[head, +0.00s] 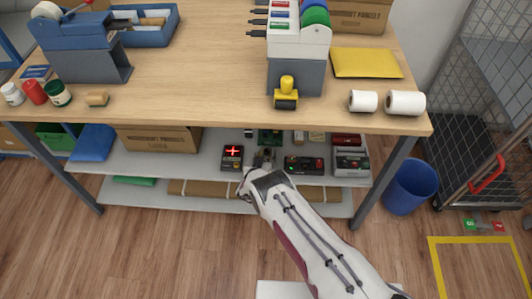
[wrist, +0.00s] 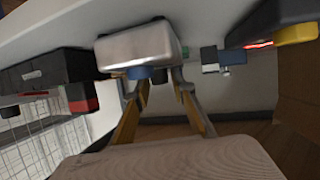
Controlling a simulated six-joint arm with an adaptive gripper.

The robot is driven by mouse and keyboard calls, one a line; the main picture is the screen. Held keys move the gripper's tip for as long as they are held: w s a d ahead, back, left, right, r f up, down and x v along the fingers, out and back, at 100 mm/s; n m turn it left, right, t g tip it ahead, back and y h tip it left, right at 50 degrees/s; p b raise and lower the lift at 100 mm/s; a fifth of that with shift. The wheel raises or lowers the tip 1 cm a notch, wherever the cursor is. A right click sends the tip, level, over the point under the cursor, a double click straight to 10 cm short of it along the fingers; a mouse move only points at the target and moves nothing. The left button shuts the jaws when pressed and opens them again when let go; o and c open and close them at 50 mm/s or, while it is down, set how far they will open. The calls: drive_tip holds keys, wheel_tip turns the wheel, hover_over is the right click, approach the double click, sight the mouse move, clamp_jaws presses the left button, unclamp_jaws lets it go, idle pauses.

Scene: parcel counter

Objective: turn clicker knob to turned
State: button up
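A silver-grey box (wrist: 140,47) with a small blue knob (wrist: 139,72) shows in the wrist view; the knob looks like the clicker knob. My gripper (wrist: 155,80) has its fingers spread, with the tips close around the knob, one to each side. I cannot tell whether they touch it. In the head view my gripper (head: 264,158) reaches under the counter to the upper shelf, between a black device with a lit red cross (head: 232,152) and a dark box with a red part (head: 305,166). The knob is hidden there by my gripper.
The counter top (head: 200,85) is close above my arm. On the shelf (head: 215,172) stand a cardboard box (head: 158,139) at left and a grey device (head: 350,161) at right. Below lies a long brown roll (head: 215,189). A blue bin (head: 410,187) stands on the floor.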

clamp_jaws()
drive_tip(key=shift+w+d+n+y, duration=0.1)
drive_tip(key=shift+d+n+y, duration=0.05)
drive_tip(key=shift+n+y, duration=0.65)
drive_tip(key=shift+o, duration=0.4)
unclamp_jaws()
drive_tip(key=shift+s, duration=0.2)
drive_tip(key=v, duration=1.1)
drive_tip(key=shift+s, duration=0.4)
